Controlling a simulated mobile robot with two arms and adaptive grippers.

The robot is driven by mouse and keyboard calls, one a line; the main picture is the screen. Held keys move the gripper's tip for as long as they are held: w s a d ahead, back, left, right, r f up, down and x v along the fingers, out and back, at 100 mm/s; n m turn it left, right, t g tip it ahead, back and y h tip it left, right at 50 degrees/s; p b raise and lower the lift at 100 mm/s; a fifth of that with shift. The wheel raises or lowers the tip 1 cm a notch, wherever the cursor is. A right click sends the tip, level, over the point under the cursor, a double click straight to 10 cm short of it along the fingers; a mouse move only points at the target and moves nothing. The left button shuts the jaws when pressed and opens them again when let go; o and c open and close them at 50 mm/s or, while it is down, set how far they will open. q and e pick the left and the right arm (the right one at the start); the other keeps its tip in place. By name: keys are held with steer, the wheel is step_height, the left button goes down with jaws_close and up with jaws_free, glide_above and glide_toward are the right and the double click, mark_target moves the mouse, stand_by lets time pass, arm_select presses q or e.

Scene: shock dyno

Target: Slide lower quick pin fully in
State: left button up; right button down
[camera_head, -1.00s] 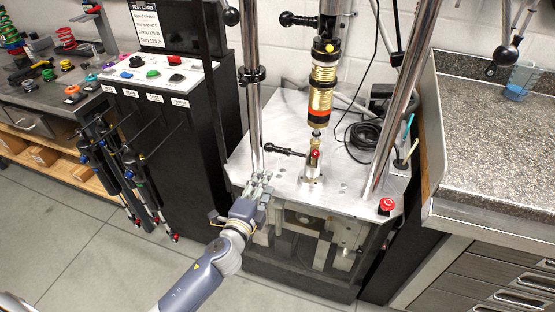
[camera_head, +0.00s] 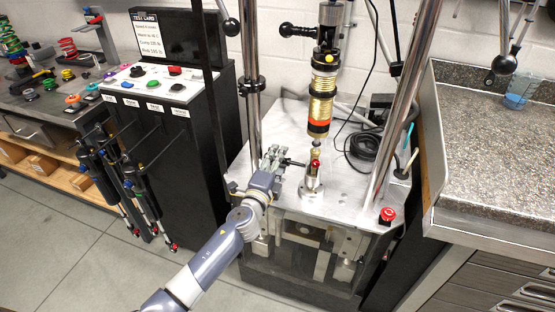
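The lower quick pin (camera_head: 293,162) is a dark rod pointing left from the lower clevis mount (camera_head: 313,182), under the shock's bottom eye. My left gripper (camera_head: 274,158) is at the pin's outer left end, and its grey fingers hide the pin's knob. I cannot tell whether the fingers are closed on it. The shock (camera_head: 321,95), with a gold spring and an orange band, stands upright between the dyno's chrome columns. The upper quick pin (camera_head: 297,30) has a black ball knob and sticks out left at the shock's top. My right gripper is not in view.
The metal dyno deck (camera_head: 345,195) carries a red stop button (camera_head: 387,215) at its front right. A chrome column (camera_head: 251,90) rises just behind my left gripper. A control cabinet (camera_head: 165,90) stands left, and a stone-topped counter (camera_head: 495,150) stands right.

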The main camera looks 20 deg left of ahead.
mark_target(294, 164)
arm_select(q)
steer(key=shift+w, duration=0.15)
steer(key=shift+c, duration=0.2)
jaws_close()
steer(key=shift+d+f+b, duration=0.1)
steer(key=shift+d+b, duration=0.3)
steer(key=shift+d, duration=2.2)
steer(key=shift+a, duration=0.1)
steer(key=shift+o, duration=0.2)
jaws_free()
